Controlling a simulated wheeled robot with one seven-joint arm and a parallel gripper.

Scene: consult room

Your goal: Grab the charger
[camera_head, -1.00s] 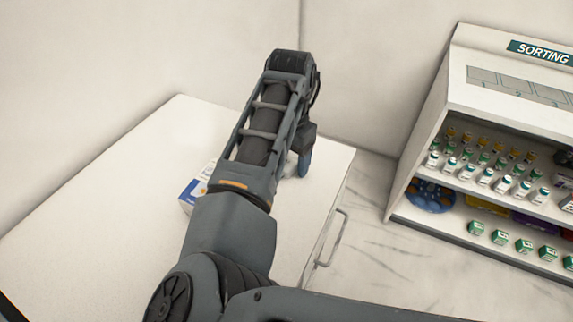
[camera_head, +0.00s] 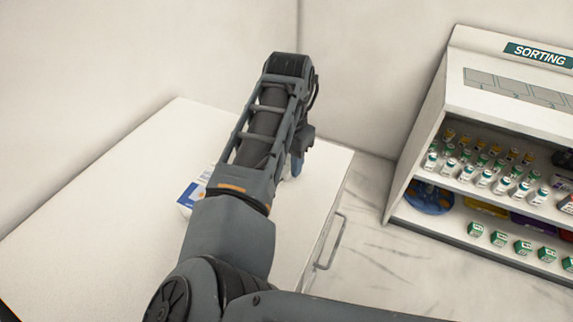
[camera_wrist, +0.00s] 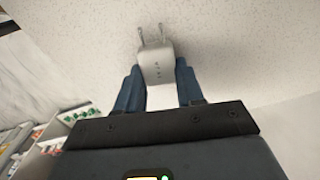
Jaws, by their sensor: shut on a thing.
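The charger (camera_wrist: 157,65) is a small light-grey block with two metal prongs, seen in the wrist view. My gripper (camera_wrist: 160,80) has its blue fingers on either side of the charger and is shut on it, with the prongs pointing away from the gripper. In the head view my gripper (camera_head: 296,165) is partly hidden behind my arm, over the right part of the white cabinet top (camera_head: 120,200). The charger is hidden in the head view. Its height above the surface is hard to tell.
A blue and white box (camera_head: 188,198) lies on the cabinet top, partly hidden by my arm. A sorting shelf (camera_head: 425,150) with several vials and small boxes stands at the right. The cabinet's left part is clear. Walls close off the back.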

